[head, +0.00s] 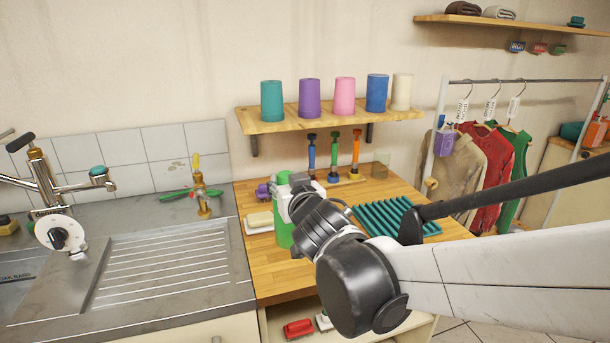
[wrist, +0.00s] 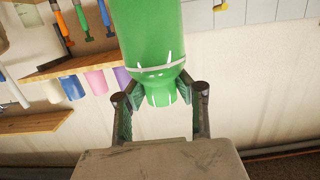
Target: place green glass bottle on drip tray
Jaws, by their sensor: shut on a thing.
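My gripper (wrist: 160,103) is shut on the neck of the green glass bottle (wrist: 152,35), with one finger on each side in the wrist view. In the head view the bottle (head: 284,234) is upright at the left part of the wooden counter, and my gripper (head: 290,195) partly covers it. I cannot tell whether its base touches the counter. The teal ribbed tray (head: 383,214), which looks like the drip tray, lies on the counter to the right of the bottle. My wrist and arm hide part of it. I see nothing on its visible part.
A soap dish with a bar (head: 260,221) sits just left of the bottle. Several upright coloured tools (head: 334,157) stand behind on the wooden counter (head: 275,280). A shelf (head: 275,125) with several cups hangs above. The metal sink drainer (head: 165,265) is at left.

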